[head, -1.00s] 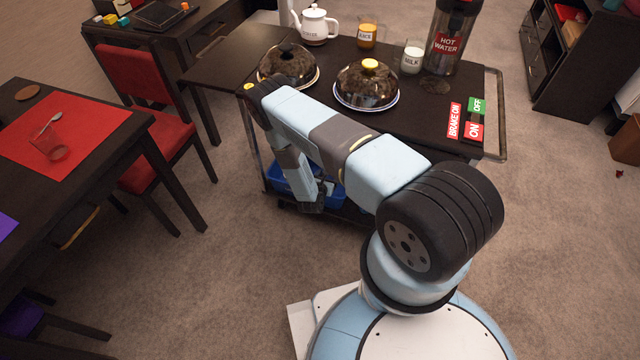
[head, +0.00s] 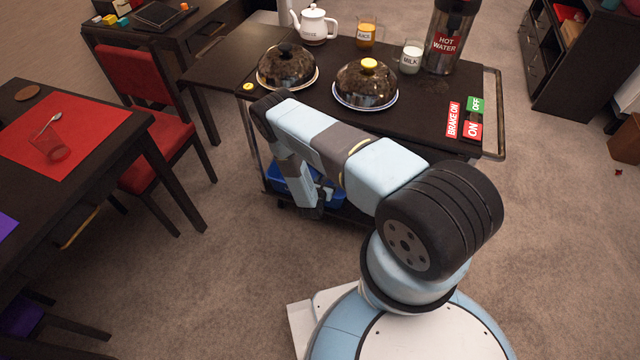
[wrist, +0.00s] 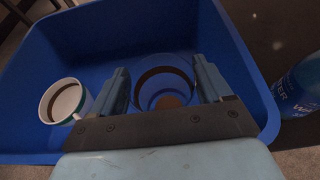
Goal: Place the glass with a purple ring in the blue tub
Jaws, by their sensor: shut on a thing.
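In the wrist view my gripper (wrist: 160,68) is shut on a clear glass (wrist: 163,92). A dark brownish ring shows round the glass; in this light I cannot tell whether it is purple. The glass is between the fingers, over the inside of the blue tub (wrist: 228,38). I cannot tell whether it touches the tub floor. In the head view the blue tub (head: 281,186) sits on the cart's lower shelf, partly behind my arm. The glass and my fingertips are hidden there.
A blue-labelled water bottle (wrist: 302,84) is just outside the tub's right wall. The cart top (head: 420,108) above holds domed plates, a teapot and drinks. Another glass (head: 50,145) stands on a red mat.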

